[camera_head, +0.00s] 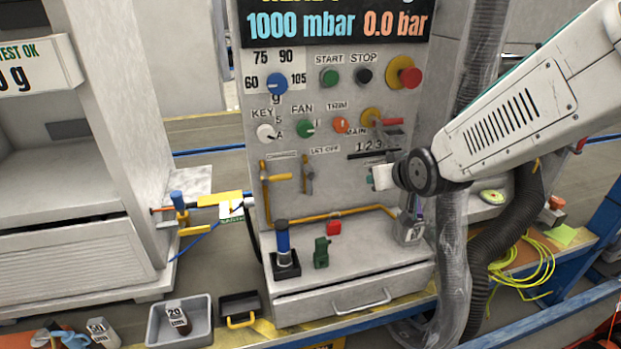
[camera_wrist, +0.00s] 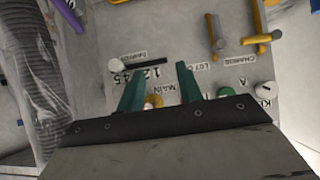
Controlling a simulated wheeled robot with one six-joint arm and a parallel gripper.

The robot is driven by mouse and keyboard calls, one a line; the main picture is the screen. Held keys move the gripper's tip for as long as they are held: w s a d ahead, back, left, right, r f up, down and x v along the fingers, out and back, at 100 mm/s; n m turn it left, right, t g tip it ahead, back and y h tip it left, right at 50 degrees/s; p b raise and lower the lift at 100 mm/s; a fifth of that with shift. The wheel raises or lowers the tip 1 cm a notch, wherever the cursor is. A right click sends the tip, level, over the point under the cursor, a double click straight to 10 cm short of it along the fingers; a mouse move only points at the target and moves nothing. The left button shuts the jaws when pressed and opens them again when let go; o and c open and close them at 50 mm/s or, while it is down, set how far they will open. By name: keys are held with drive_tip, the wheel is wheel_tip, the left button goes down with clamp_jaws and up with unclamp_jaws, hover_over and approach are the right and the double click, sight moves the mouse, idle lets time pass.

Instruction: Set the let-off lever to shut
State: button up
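The let-off lever (camera_head: 308,174) is a small grey-blue handle on a yellow fitting, under the LET OFF label on the panel. It stands roughly upright in the head view. It also shows at the top of the wrist view (camera_wrist: 213,34), where the panel appears upside down. My gripper (camera_wrist: 158,84) is open, with two green fingers apart and nothing clearly held between them. The lever lies outside the fingers, beyond the right one in the wrist view. In the head view my gripper is right of the lever, and its fingertips are hard to make out.
The yellow charge lever (camera_head: 277,177) is just left of the let-off lever. The main switch (camera_head: 371,118) and trim knob (camera_head: 341,125) are above. A yellow pipe (camera_head: 330,215) runs below. A blue-handled tool (camera_head: 283,240) and green piece (camera_head: 321,252) stand on the ledge.

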drive_tip(key=w+a+f+n+t+y, duration=0.1)
drive_tip(key=w+a+f+t+y, duration=0.1)
drive_tip(key=w+a+f, duration=0.3)
drive_tip(key=n+t+y, duration=0.2)
drive_tip(key=t+y, duration=0.1)
drive_tip(key=y, duration=0.1)
approach(311, 180)
drive_tip(key=x, duration=1.1)
drive_tip(key=shift+d, duration=0.1)
clamp_jaws()
